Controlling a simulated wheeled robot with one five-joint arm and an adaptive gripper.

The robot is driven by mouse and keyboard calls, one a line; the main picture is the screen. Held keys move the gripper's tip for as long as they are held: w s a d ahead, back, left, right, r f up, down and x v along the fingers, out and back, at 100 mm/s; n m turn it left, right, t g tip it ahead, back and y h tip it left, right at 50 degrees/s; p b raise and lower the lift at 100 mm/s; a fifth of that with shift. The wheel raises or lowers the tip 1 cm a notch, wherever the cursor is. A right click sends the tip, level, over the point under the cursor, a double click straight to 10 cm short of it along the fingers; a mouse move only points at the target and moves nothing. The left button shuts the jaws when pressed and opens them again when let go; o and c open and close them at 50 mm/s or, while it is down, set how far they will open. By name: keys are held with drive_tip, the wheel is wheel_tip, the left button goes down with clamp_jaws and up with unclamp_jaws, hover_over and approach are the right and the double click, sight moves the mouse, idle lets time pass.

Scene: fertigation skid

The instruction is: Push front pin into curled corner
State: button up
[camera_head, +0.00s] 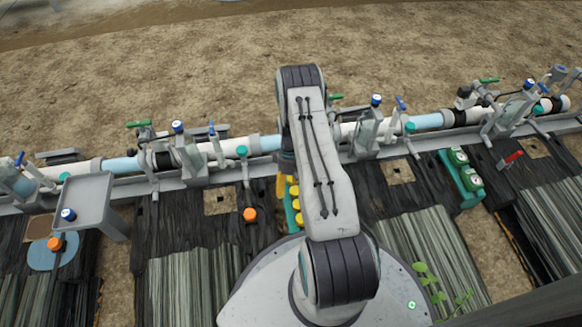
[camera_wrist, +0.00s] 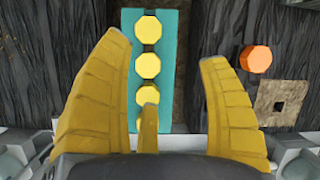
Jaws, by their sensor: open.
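The far head (camera_wrist: 148,30), middle head (camera_wrist: 148,65) and near head (camera_wrist: 146,96) sit between my fingers in the picture. My gripper (camera_wrist: 166,50) is open and empty, its yellow fingers on either side of the rack. In the head view the rack (camera_head: 290,215) shows partly behind my arm, and one yellow finger (camera_head: 281,185) shows beside it. An orange head (camera_wrist: 255,59) sits on dark sheeting right of the rack. I cannot make out a curled corner.
A pipe line (camera_head: 120,164) with valves crosses behind the rack. The orange head (camera_head: 250,214) is left of my arm. A grey tray (camera_head: 84,190) stands far left, and a teal block (camera_head: 462,178) with green caps lies right. Square tan patches (camera_head: 220,201) break the dark sheeting.

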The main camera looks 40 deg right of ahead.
drive_tip(key=shift+n+t+h, duration=0.4)
drive_tip(key=shift+n+t, duration=0.4)
drive_tip(key=shift+n, duration=0.1)
drive_tip(key=w+d+f, duration=0.2)
drive_tip(key=w+f, duration=0.1)
drive_tip(key=w+d+f, duration=0.1)
drive_tip(key=shift+w+d+f, duration=0.15)
drive_tip(key=shift+w+f, duration=0.15)
drive_tip(key=shift+w, duration=0.1)
drive_tip(key=w+d+n, duration=0.1)
drive_tip(key=w+d+n+t, duration=0.1)
drive_tip(key=w, duration=0.1)
drive_tip(key=w+d+n+h, duration=0.1)
drive_tip(key=w, duration=0.1)
drive_tip(key=shift+w+f+t, duration=0.15)
drive_tip(key=shift+t, duration=0.25)
drive_tip(key=shift+w+f+n+b, duration=0.15)
drive_tip(key=shift+f+n+b, duration=0.2)
drive_tip(key=shift+f, duration=0.15)
drive_tip(key=shift+f+b, duration=1.55)
drive_tip(key=shift+f, duration=1.55)
drive_tip(key=shift+c, duration=0.3)
drive_tip(key=c, duration=1.1)
drive_tip(key=shift+r, duration=0.1)
drive_tip(key=shift+r+p, duration=1.85)
drive_tip(key=shift+r, duration=1.25)
drive_tip(key=shift+c, duration=0.4)
